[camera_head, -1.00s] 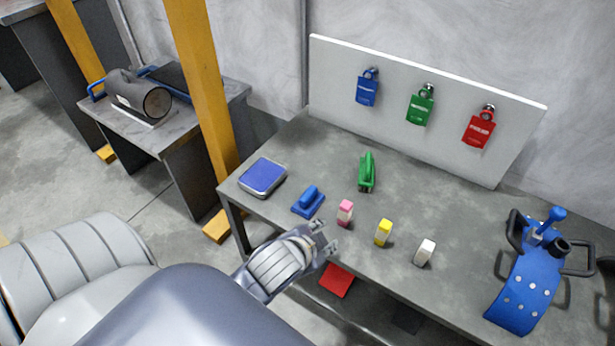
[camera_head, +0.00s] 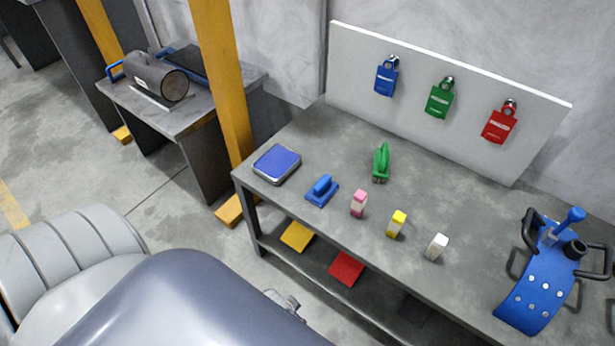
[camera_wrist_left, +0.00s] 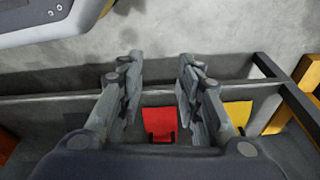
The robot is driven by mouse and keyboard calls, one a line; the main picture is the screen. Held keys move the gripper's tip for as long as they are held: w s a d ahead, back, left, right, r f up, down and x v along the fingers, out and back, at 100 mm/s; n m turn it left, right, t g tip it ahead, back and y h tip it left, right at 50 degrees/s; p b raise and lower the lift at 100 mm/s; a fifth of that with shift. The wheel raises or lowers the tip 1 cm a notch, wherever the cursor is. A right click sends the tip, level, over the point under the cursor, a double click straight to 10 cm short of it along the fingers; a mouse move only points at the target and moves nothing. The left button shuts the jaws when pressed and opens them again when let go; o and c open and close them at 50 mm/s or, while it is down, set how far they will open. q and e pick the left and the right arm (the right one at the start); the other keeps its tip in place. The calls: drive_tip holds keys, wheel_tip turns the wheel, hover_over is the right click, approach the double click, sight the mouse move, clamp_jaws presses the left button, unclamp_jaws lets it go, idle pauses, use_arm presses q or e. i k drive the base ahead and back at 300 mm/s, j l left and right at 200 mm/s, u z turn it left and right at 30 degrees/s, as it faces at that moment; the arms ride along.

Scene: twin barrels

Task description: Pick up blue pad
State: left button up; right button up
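The blue pad (camera_head: 277,163), a square with a blue top and pale rim, lies on the left end of the grey workbench (camera_head: 300,135). My left gripper (camera_head: 284,301) is below and in front of the bench edge, mostly hidden behind my arm in the head view. In the left wrist view its two fingers (camera_wrist_left: 160,95) are apart and nothing is held between them. It is well clear of the blue pad, which the wrist view does not show. My right gripper is out of view.
A blue handled block (camera_head: 322,190), a green handled tool (camera_head: 381,163) and small pink (camera_head: 359,204), yellow (camera_head: 397,224) and white (camera_head: 437,247) blocks stand nearby. Red (camera_head: 346,269) and yellow (camera_head: 297,236) squares lie on the lower shelf. A yellow post (camera_head: 222,90) rises left of the bench.

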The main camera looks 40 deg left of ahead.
sight(321, 192)
drive_tip(key=u, duration=0.95)
